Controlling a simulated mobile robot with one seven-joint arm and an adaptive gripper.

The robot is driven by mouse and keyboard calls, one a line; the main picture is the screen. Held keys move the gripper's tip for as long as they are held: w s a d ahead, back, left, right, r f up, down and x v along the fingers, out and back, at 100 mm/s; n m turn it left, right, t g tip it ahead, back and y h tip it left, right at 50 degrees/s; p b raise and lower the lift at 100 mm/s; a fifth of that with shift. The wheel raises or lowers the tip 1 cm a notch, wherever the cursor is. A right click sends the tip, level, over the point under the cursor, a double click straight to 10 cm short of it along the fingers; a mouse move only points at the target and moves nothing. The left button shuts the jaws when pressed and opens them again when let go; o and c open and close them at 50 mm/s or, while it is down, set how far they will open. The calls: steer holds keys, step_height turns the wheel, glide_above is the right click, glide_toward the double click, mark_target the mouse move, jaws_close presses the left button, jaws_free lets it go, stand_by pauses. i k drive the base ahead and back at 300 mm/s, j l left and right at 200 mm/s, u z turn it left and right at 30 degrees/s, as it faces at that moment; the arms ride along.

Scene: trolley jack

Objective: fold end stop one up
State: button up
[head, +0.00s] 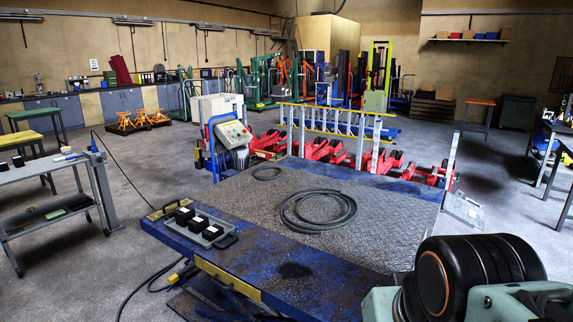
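A low blue platform with a grey tread-plate top (375,232) fills the middle foreground of the head view. No part is clearly marked as end stop one. At the platform's far right corner, a grey plate (463,208) lies low and a narrow grey post (450,155) stands upright; I cannot tell whether either is an end stop. A yellow and grey rail frame (335,122) stands upright by the far edge. My arm's dark joint and grey-green links show at the lower right. My gripper is outside the picture.
A coiled black hose (318,225) lies on the platform, and a grey tray (222,240) with black blocks sits at its left corner. A grey trolley (50,180) stands left. Cables cross the floor.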

mark_target(175, 205)
steer(key=i+j+u, duration=0.5)
steer(key=j, duration=0.15)
steer(key=i+j+u, duration=0.75)
steer(key=i+u, duration=0.3)
steer(key=i, duration=1.2)
steer(key=i+z, duration=0.35)
steer(key=i, duration=0.15)
steer(key=i+j+z, duration=0.3)
steer(key=i, duration=0.2)
steer(key=i+z, duration=0.15)
steer(key=z, duration=0.25)
steer(key=i+z, duration=0.2)
steer(key=z, duration=0.2)
steer(key=i+z, duration=0.2)
steer(key=z, duration=0.2)
steer(key=i+j+z, duration=0.3)
steer(key=k+j, duration=0.05)
steer(key=k, duration=0.05)
